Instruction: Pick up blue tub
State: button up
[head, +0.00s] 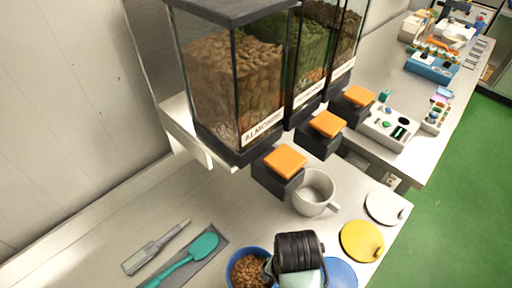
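The blue tub (236,262) is at the bottom edge of the head view, filled with brown nut-like pieces. Its lower part is cut off by the frame, and its right side is partly covered by my arm's end. My gripper (297,274) shows as a black ribbed wrist with pale grey-green parts, just right of the tub. Its fingertips are hidden or out of frame, so I cannot tell whether it is open or touches the tub. A flat blue disc (343,275), like a lid, lies right of my gripper.
Dispensers (230,85) with orange-topped spouts (284,162) overhang the counter behind. A white mug (313,192) stands below them. A yellow disc (361,241) and white disc (384,207) lie at right. A teal spoon (188,259) and thermometer-like tool (153,250) lie at left.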

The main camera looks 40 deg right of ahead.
jog(key=shift+w+f+p, duration=0.15)
jog(key=shift+f+p, duration=0.15)
jog(key=shift+f, duration=1.6)
jog(key=shift+w+f+p, duration=0.15)
jog(key=shift+f+p, duration=0.15)
jog(key=shift+f, duration=1.55)
grip_shut()
